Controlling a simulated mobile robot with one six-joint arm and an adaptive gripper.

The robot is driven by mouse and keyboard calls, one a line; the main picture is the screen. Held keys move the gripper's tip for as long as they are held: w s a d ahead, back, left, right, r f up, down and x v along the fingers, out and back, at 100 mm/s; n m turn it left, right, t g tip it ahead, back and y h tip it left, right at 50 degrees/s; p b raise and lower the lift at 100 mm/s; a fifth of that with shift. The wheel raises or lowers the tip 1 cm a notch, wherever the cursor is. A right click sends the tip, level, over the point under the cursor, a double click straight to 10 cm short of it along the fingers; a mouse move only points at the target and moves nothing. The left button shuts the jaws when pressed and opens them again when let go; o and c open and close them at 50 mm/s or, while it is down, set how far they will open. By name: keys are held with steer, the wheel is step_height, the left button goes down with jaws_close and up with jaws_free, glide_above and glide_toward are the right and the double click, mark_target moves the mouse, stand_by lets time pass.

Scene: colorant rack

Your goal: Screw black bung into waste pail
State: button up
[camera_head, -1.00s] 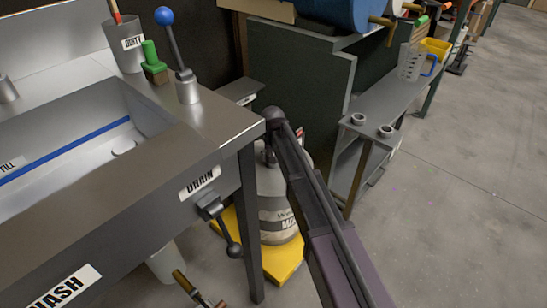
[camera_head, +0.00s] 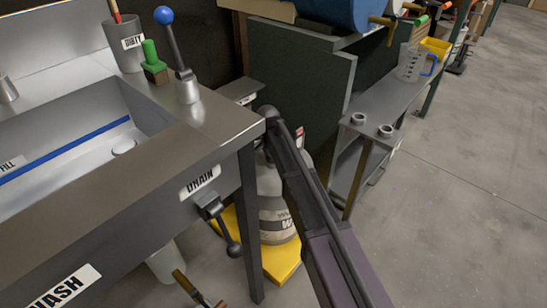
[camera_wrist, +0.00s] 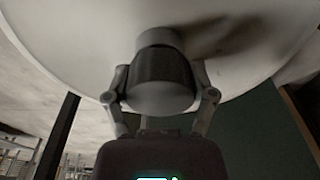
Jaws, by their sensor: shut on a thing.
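The waste pail (camera_head: 272,210) is a pale, rounded container with a grey band and partly hidden lettering. It stands on a yellow base behind the sink's front leg, partly covered by my arm. In the wrist view a broad pale curved surface (camera_wrist: 60,25), likely the pail, fills the top. My gripper (camera_wrist: 160,82) is closed around the dark, round black bung (camera_wrist: 160,65), with a finger on each side. A grey round neck (camera_wrist: 160,36) shows at the bung's far end. I cannot tell how deep the bung sits. In the head view, the gripper and bung are hidden.
The steel sink bench (camera_head: 120,185) and its drain lever (camera_head: 225,230) are close left of the pail. The yellow base (camera_head: 283,262) lies under it. A grey shelf (camera_head: 395,110) with metal fittings stands right. Open floor (camera_head: 460,190) lies farther right.

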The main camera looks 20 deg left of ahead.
steer(key=shift+m, duration=1.3)
steer(key=o, duration=1.1)
steer(key=shift+n, duration=0.3)
steer(key=n, duration=0.6)
steer(key=shift+y, duration=0.3)
steer(key=n, duration=0.7)
steer(key=shift+y, duration=0.4)
